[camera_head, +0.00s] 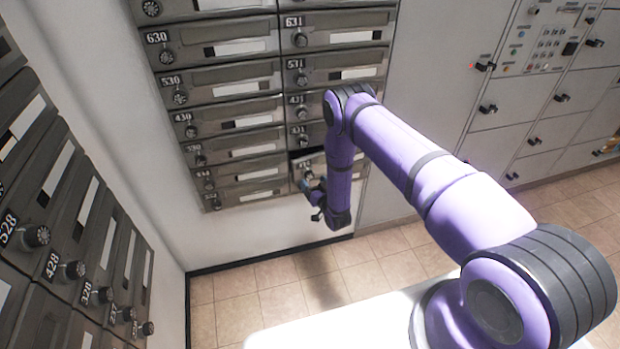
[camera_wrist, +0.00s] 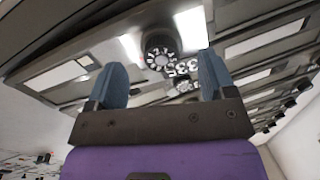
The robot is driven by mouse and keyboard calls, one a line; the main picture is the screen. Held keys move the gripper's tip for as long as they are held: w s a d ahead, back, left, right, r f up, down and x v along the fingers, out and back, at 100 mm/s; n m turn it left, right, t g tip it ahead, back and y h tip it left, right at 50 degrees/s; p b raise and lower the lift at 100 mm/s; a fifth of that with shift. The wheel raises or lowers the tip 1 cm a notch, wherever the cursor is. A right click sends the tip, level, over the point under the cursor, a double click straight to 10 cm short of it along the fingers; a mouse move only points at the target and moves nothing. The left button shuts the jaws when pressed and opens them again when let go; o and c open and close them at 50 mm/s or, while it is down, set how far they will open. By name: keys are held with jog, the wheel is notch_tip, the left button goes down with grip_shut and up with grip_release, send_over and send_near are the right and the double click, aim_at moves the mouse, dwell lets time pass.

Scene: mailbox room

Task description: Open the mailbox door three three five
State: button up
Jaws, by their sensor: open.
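My gripper (camera_wrist: 162,72) is open, its two blue fingers standing either side of a round dark knob (camera_wrist: 160,53) in the wrist view. No contact between fingers and knob is clear. A white number label that looks like 335 (camera_wrist: 187,66) sits beside this knob, with a second knob close by. In the head view my gripper (camera_head: 311,189) is low at the right column of the mailbox bank. The door there (camera_head: 328,157) looks tilted outward with a dark gap along its top; its number is too small to read, and my arm hides part of it.
The bank's left column has doors such as 630 (camera_head: 220,45). Another mailbox bank (camera_head: 75,215) stands close on the left. Pale lockers (camera_head: 497,151) with handles and a keypad stand at the right. Tiled floor (camera_head: 270,275) is clear below the bank.

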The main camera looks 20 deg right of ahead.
aim_at(310, 178)
jog(key=shift+w+a, duration=0.2)
jog(key=shift+w, duration=0.7)
jog(key=shift+w+a, duration=0.15)
jog(key=shift+w, duration=0.7)
jog(key=c, duration=1.3)
